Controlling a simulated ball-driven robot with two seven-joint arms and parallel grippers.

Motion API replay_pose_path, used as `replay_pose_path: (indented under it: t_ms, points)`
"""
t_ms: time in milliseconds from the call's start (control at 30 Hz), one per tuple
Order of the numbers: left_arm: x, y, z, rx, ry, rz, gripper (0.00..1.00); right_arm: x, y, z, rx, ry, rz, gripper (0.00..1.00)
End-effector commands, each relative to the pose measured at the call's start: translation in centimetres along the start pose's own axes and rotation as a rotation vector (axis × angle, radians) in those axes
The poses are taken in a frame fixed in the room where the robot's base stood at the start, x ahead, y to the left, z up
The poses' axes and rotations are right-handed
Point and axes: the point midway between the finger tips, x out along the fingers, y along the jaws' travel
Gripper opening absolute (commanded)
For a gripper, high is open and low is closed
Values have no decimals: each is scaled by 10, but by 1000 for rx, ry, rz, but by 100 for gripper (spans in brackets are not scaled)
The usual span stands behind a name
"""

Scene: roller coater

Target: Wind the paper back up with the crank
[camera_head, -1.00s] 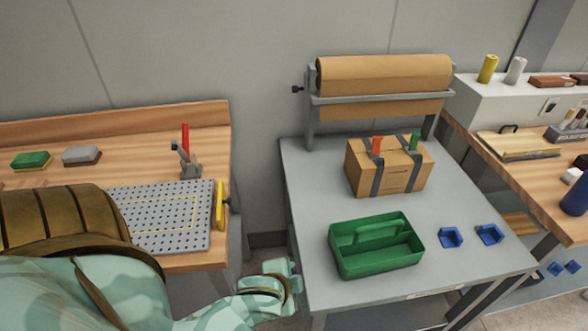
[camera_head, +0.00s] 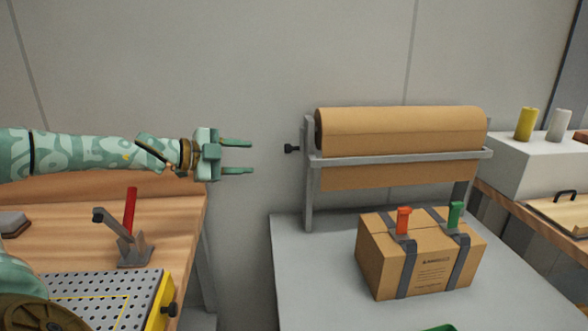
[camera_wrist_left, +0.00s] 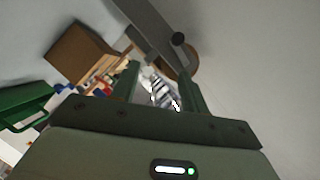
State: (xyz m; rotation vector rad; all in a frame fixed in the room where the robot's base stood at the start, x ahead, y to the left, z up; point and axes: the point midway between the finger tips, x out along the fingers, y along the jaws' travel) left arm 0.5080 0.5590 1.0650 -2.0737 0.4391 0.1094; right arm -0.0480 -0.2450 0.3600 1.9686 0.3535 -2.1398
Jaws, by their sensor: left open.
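The brown paper roll (camera_head: 400,128) sits in a grey stand on the grey table, with a flap of paper (camera_head: 390,176) hanging below the front bar (camera_head: 400,158). A small dark crank knob (camera_head: 291,149) sticks out from the left side of the stand. My left gripper (camera_head: 252,156) is open and empty, to the left of the knob and apart from it, fingers pointing right. My right gripper is not in view.
A strapped cardboard box (camera_head: 420,255) with red and green clips stands in front of the roll. A toggle clamp with a red handle (camera_head: 130,212) stands on the wooden bench below my left arm. The wall behind is bare.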

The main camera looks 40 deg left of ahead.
Motion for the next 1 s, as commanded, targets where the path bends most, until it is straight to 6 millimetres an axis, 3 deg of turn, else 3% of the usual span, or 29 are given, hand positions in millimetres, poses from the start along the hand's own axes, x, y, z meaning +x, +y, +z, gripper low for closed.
replay_pose_path:
  t_ms: [33,133,267,500,833,1000]
  points:
    - [-6,-1,13,-5,-10,-13,45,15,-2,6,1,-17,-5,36]
    - [-19,-14,16,-16,-10,-35,45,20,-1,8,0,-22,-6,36]
    - [-12,-19,15,-19,-6,-41,45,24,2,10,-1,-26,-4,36]
    - [40,-15,19,-20,-11,-35,45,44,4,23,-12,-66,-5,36]
    - [117,-13,24,-18,-16,-28,45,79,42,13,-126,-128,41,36]
    - [126,-24,17,-18,-9,-40,45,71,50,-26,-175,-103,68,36]
